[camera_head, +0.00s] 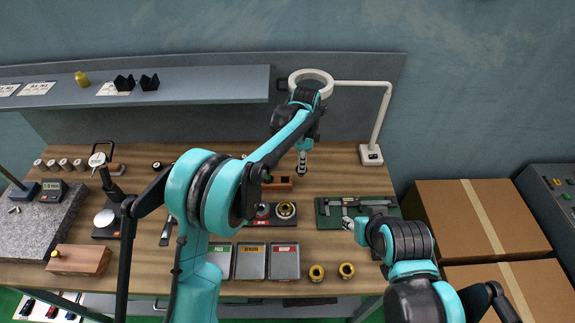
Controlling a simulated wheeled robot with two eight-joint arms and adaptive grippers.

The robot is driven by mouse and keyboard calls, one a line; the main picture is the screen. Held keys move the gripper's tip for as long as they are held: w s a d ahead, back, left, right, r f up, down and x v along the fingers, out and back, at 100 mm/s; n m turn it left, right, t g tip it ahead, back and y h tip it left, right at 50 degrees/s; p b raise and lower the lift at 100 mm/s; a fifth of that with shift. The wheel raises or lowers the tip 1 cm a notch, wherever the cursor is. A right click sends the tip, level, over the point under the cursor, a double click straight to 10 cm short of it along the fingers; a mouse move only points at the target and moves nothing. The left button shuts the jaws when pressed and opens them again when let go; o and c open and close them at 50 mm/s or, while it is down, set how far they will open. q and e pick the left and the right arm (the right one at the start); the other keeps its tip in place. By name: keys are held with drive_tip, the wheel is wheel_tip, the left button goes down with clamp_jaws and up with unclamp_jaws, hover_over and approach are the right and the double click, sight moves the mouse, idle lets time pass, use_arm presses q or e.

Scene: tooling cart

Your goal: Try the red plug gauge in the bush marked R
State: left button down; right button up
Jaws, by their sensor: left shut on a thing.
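My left gripper (302,147) points down above the back middle of the bench, shut on a small piece with a dark and silvery end (302,168). Its colour is too small to make out, so I cannot confirm it is the red plug gauge. A wooden block (283,184) stands just below it in the picture. A dark holder in front carries a grey ring-shaped bush (262,211) and a yellow one (285,210); a small red label is under them, its letters unreadable. My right gripper (348,222) is by the green caliper case (327,220); its jaws are unclear.
Three labelled grey trays (250,275) lie at the front, with two yellow rings (316,273) to their right. A magnifier lamp (371,154) stands at the back right. A dial gauge stand (108,218) and granite plate (45,225) fill the left.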

use_arm(q)
drive_tip(key=s+d+r+p, duration=0.1)
drive_tip(key=d+r+p, duration=0.2)
drive_tip(key=d+r, duration=0.2)
wheel_tip(320, 180, up, 3)
drive_tip(key=shift+s+d+r+p, duration=0.1)
drive_tip(key=shift+s+d+p, duration=0.2)
drive_tip(key=shift+s+p, duration=0.1)
idle(0.3)
drive_tip(key=s+a+f+p, duration=0.5)
drive_tip(key=s+a, duration=0.3)
drive_tip(key=a, duration=0.3)
wheel_tip(320, 180, down, 7)
drive_tip(key=b, duration=0.4)
drive_tip(key=shift+r+b, duration=0.15)
drive_tip(key=shift+b, duration=0.2)
idle(0.6)
